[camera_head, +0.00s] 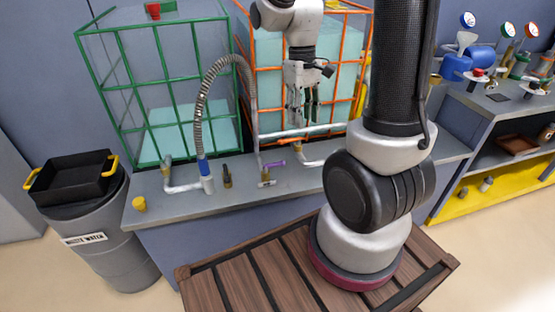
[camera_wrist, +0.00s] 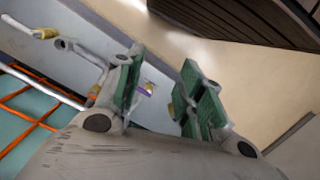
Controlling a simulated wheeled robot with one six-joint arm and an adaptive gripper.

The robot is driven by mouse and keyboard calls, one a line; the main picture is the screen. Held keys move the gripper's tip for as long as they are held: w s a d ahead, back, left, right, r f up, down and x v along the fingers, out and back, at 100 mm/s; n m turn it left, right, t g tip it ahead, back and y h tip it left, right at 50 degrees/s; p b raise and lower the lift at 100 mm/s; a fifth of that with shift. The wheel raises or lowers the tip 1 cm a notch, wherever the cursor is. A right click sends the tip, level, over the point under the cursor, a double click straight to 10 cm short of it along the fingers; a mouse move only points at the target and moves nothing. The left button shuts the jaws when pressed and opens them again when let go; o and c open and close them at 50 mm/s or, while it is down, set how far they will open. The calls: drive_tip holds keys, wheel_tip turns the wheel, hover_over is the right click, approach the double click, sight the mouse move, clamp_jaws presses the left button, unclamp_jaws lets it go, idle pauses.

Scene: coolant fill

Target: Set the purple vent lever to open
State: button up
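The purple vent lever (camera_head: 273,164) sits on a small valve fitting on the grey bench top, in front of the orange-framed tank. Its handle lies roughly level and points to the right in the head view. In the wrist view a small purple patch (camera_wrist: 147,88), likely the lever, shows between the fingers. My gripper (camera_head: 303,120) hangs fingers down above and to the right of the lever, apart from it. In the wrist view my gripper (camera_wrist: 163,92) has its green-padded fingers spread, with nothing held between them.
A green-framed tank (camera_head: 122,88) and an orange-framed tank (camera_head: 345,75) stand behind the bench (camera_head: 235,195). A ribbed hose (camera_head: 203,100) arches over the lever's left. Pipes, a dark fitting (camera_head: 227,177) and a yellow cap (camera_head: 139,204) are on the bench. A waste bin (camera_head: 105,250) stands left.

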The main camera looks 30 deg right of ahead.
drive_tip(key=w+f+n+g, duration=0.1)
drive_tip(key=w+f+n, duration=0.2)
drive_tip(key=w+f, duration=0.35)
drive_tip(key=w+f+n+g, duration=0.1)
drive_tip(key=w+f+n, duration=0.25)
drive_tip(key=f, duration=0.65)
drive_tip(key=n+t, duration=0.2)
drive_tip(key=n, duration=0.5)
approach(274, 166)
drive_tip(key=d, duration=0.2)
drive_tip(key=shift+n, duration=0.25)
drive_tip(key=f, duration=0.8)
drive_tip(key=shift+s+a, duration=0.15)
drive_tip(key=shift+s, duration=0.2)
drive_tip(key=shift+c, duration=0.3)
clamp_jaws()
